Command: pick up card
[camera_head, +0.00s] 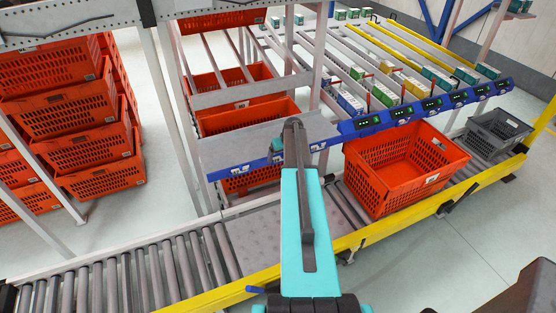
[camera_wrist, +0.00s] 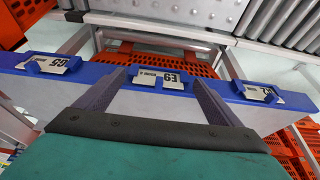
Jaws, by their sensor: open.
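In the wrist view, a small light card with dark print (camera_wrist: 160,79) sits in a blue holder on the blue rail (camera_wrist: 215,87). Similar cards sit to its left (camera_wrist: 52,64) and right (camera_wrist: 262,93). My gripper (camera_wrist: 160,74) is open, with one dark finger on each side of the middle card. Nothing is visibly held, and I cannot tell whether the fingers touch the holder. In the head view, my arm reaches to the blue rail (camera_head: 235,171) at the shelf front and hides part of it; the fingertips are not clear there.
An orange tote (camera_head: 405,165) and a grey crate (camera_head: 497,130) stand on the conveyor at right. Orange totes (camera_head: 65,110) are stacked at left. A grey roller conveyor (camera_head: 120,270) runs below the rack. Another blue rail with displays (camera_head: 425,108) lies to the right.

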